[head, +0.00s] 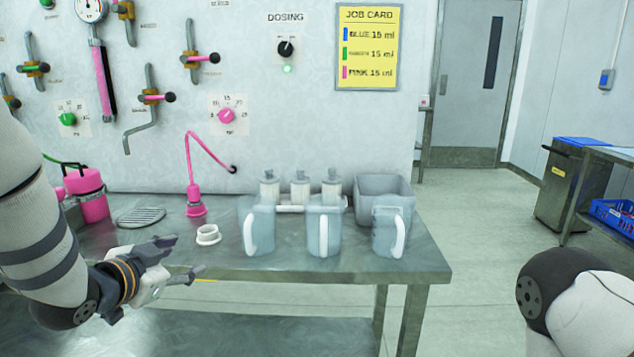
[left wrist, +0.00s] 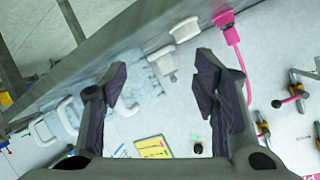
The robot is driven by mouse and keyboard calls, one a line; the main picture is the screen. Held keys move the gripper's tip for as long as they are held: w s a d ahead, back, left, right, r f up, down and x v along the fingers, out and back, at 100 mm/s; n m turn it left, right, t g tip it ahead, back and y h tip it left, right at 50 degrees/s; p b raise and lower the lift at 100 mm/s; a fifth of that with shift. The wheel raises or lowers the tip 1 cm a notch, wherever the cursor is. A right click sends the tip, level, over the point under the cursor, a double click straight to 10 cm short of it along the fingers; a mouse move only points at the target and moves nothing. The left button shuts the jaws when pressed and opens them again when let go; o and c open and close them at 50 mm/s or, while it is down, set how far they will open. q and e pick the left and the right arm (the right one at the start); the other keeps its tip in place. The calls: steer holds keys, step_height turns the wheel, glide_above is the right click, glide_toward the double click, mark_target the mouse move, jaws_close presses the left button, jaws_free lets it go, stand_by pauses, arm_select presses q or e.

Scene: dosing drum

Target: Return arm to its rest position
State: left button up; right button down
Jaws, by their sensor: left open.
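My left arm comes in from the left in the head view, in front of the steel bench. Its gripper (head: 184,256) is open and empty, near the bench's front edge by a small white cup-like ring (head: 208,235). In the left wrist view the two dark fingers of the left gripper (left wrist: 160,88) stand apart with nothing held between them. Part of my right arm shows at the lower right of the head view; its gripper is out of the picture.
Three clear jugs with white handles (head: 257,228) stand along the bench (head: 290,264). Behind them are several white-capped bottles (head: 300,187) and a grey bin (head: 385,187). A pink nozzle (head: 196,205) stands left of them.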

arm_select(q)
steer(key=s+f+n+g+y, duration=0.2)
steer(key=s+f+n+g, duration=0.3)
steer(key=s+f, duration=1.4)
steer(key=s+d+f+n+g, duration=0.1)
steer(key=s+f+g, duration=0.2)
steer(key=s, duration=0.6)
steer(key=s+f+n+g, duration=0.1)
steer(key=s+f+g, duration=0.2)
steer(key=s, duration=0.5)
steer(key=s+d+f+n+g, duration=0.1)
steer(key=s+f+g, duration=0.2)
steer(key=s, duration=0.6)
steer(key=shift+s+d+f+g, duration=0.3)
steer(key=shift+s+f, duration=0.05)
steer(key=shift+f, duration=0.05)
